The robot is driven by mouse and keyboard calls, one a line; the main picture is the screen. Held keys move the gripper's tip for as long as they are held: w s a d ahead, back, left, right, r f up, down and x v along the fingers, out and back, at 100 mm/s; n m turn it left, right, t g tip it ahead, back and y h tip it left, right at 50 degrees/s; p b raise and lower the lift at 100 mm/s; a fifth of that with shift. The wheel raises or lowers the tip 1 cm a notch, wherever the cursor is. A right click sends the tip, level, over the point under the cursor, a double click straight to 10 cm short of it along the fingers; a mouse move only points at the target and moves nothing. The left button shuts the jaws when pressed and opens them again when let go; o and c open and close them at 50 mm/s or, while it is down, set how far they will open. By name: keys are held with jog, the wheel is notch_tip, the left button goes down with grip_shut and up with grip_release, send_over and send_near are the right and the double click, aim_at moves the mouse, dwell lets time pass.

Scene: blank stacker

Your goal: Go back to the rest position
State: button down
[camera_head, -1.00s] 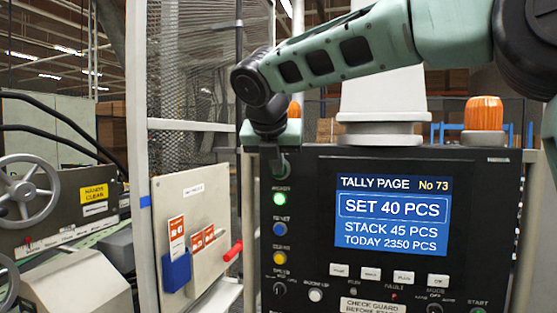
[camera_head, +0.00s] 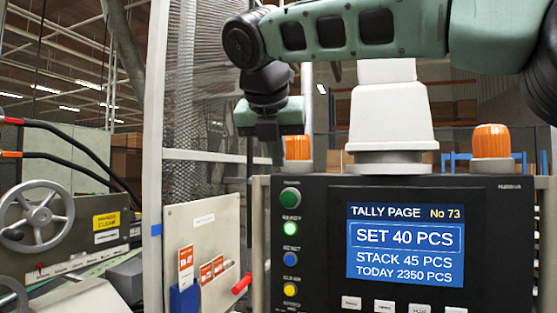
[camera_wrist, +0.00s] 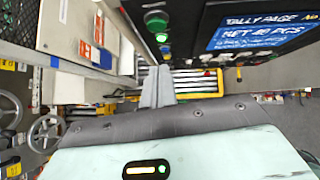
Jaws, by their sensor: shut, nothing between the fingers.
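My gripper (camera_head: 273,150) hangs pointing down from my green arm in the head view, just above and left of the panel's top left corner. It also shows in the wrist view (camera_wrist: 158,85), where its fingers are together with nothing between them. The control panel (camera_head: 320,270) is black, with a blue screen (camera_head: 405,245) reading "TALLY PAGE No 73", "SET 40 PCS", "STACK 45 PCS", "TODAY 2350 PCS". A column of buttons runs down its left side: a green one (camera_head: 290,197) on top, a lit green one (camera_head: 290,229), a blue one (camera_head: 291,257) and a yellow one (camera_head: 290,289).
Orange beacons (camera_head: 491,141) stand behind the panel top. A mesh guard with a pale frame post (camera_head: 155,120) is left of my gripper. A pale board (camera_head: 205,225) with orange labels and a red handle (camera_head: 241,284) is below it. A handwheel (camera_head: 38,222) is far left.

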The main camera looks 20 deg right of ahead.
dwell(0.3)
jog(key=s+a+f+m+g+y+b, duration=0.1)
jog(key=s+a+f+m+b, duration=0.2)
jog(key=f, duration=0.6)
jog(key=s+a+f+m+g+y+b, duration=0.1)
jog(key=s+f+m+g, duration=0.2)
jog(key=f, duration=0.6)
jog(key=s+a+f+m+y+b, duration=0.1)
jog(key=s+a+f+m, duration=0.15)
jog(key=s+f, duration=0.4)
jog(key=s+d+f+m+g+y+b, duration=0.1)
jog(key=s+d+f+m+b, duration=0.1)
jog(key=s+f+m, duration=0.5)
jog(key=s+d+f+m+g+b, duration=0.2)
jog(key=s+f+m, duration=0.5)
jog(key=f, duration=0.9)
jog(key=shift+s+f+g+y, duration=0.3)
jog(key=shift+s+y, duration=0.1)
jog(key=shift+s, duration=0.65)
